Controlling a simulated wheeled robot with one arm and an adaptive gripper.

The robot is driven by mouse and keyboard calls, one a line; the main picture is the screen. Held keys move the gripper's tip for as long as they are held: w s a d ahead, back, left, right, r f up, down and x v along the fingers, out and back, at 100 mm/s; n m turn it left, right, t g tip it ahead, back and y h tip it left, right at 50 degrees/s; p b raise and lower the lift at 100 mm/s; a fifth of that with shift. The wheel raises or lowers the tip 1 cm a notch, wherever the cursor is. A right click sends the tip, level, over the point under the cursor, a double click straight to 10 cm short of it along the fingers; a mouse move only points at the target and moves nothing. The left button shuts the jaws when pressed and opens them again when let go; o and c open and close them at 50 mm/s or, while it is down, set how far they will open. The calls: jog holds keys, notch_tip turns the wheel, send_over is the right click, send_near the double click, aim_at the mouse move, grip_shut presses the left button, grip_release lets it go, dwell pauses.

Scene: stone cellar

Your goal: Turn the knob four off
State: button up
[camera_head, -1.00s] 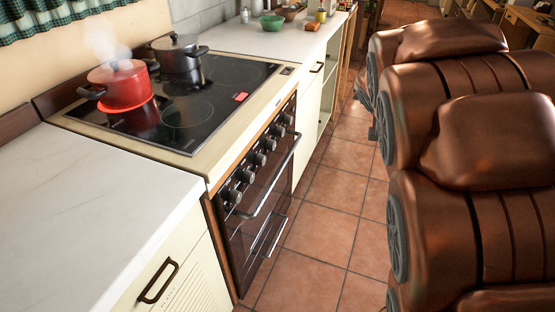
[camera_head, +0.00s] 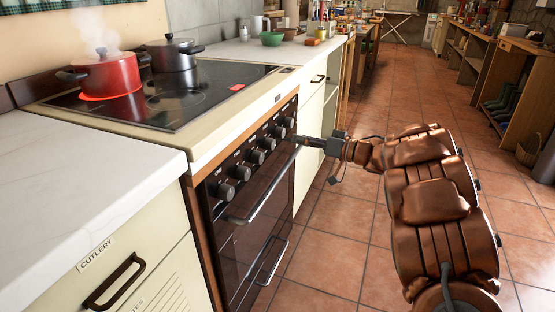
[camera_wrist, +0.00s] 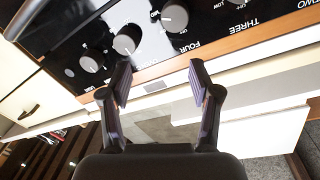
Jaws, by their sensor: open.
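Knob four (camera_wrist: 174,17) is a round grey knob with a white pointer mark, near the top edge of the wrist view beside the label FOUR. In the head view it appears to be the third knob from the right (camera_head: 268,143) on the oven's front panel (camera_head: 247,158). My gripper (camera_head: 302,141) is in front of the panel's right end. In the wrist view my gripper (camera_wrist: 158,80) is open and empty, its fingers apart from knob four. Two further knobs (camera_wrist: 127,40) (camera_wrist: 90,62) lie left of knob four in this view.
A steaming red pot (camera_head: 110,74) stands on a glowing zone of the hob (camera_head: 190,100). A dark pot (camera_head: 172,55) stands behind it. The oven handle (camera_head: 270,190) runs below the knobs. Tiled floor (camera_head: 330,225) is free beside the oven.

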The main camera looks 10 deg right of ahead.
aim_at(274, 144)
jog(key=shift+g+y, duration=0.6)
jog(key=shift+y, duration=0.2)
jog(key=w+a+b, duration=0.1)
jog(key=a, duration=0.1)
jog(key=a+f+b, duration=0.1)
jog(key=a, duration=0.2)
jog(key=w+a+f+b, duration=0.1)
jog(key=a, duration=0.1)
jog(key=shift+w+a, duration=0.25)
jog(key=shift+w, duration=0.1)
jog(key=c, duration=1.2)
